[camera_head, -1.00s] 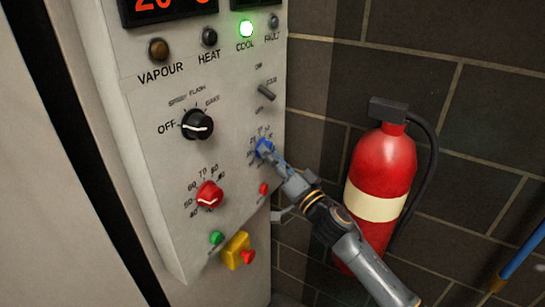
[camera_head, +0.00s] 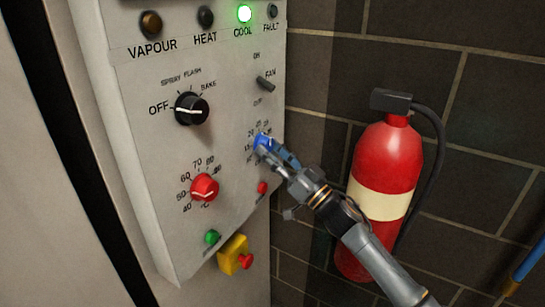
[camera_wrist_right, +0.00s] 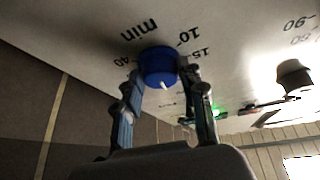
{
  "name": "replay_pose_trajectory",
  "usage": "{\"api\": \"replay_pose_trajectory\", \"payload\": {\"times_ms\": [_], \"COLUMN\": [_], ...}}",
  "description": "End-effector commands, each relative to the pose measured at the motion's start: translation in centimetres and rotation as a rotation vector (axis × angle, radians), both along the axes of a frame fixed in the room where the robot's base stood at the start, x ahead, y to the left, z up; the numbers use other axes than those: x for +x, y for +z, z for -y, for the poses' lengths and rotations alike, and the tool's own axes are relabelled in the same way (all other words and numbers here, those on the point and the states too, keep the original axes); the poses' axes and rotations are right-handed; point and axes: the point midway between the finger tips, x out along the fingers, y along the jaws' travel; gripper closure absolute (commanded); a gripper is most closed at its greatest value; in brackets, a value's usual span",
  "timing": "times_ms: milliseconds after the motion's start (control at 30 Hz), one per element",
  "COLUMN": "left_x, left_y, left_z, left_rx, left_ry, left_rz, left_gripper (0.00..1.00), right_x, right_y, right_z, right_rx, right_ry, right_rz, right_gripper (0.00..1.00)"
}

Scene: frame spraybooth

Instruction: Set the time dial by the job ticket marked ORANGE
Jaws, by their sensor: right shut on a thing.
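The blue time dial (camera_head: 262,143) is on the lower right of the grey control panel. My right gripper (camera_head: 269,148) is shut on it, its arm coming from the lower right. In the right wrist view the blue dial (camera_wrist_right: 159,68) sits between the two fingers (camera_wrist_right: 163,88), near the marks "min", "10", "15" and one ending in 40. Its white pointer line shows at its front edge; I cannot tell which mark it is set to. The job ticket marked ORANGE is not in view. My left gripper is not in view.
On the panel are a black mode knob (camera_head: 192,109), a red temperature knob (camera_head: 204,188), a fan switch (camera_head: 265,84), a green button (camera_head: 212,237) and a yellow box with a red button (camera_head: 235,255). A fire extinguisher (camera_head: 388,165) hangs on the brick wall at right, behind my arm.

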Motion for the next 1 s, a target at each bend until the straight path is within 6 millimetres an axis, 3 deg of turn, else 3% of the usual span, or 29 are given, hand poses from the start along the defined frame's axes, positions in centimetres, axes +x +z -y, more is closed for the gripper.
{"api": "replay_pose_trajectory", "payload": {"times_ms": [567,600,700,1000], "left_x": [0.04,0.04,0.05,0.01], "left_y": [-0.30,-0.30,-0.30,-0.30], "left_z": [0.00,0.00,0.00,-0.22], "left_rx": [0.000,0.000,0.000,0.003], "left_ry": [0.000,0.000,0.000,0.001], "left_rz": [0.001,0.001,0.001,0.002], "left_gripper": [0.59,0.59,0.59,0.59], "right_x": [0.08,0.08,0.07,0.00], "right_y": [-0.05,-0.05,-0.05,-0.09], "right_z": [0.07,0.07,0.06,0.10], "right_rx": [-0.025,-0.025,-0.025,-0.024], "right_ry": [-0.001,-0.001,-0.001,-0.001], "right_rz": [0.031,0.031,0.031,0.030], "right_gripper": [0.92,0.54,0.37,0.37]}}
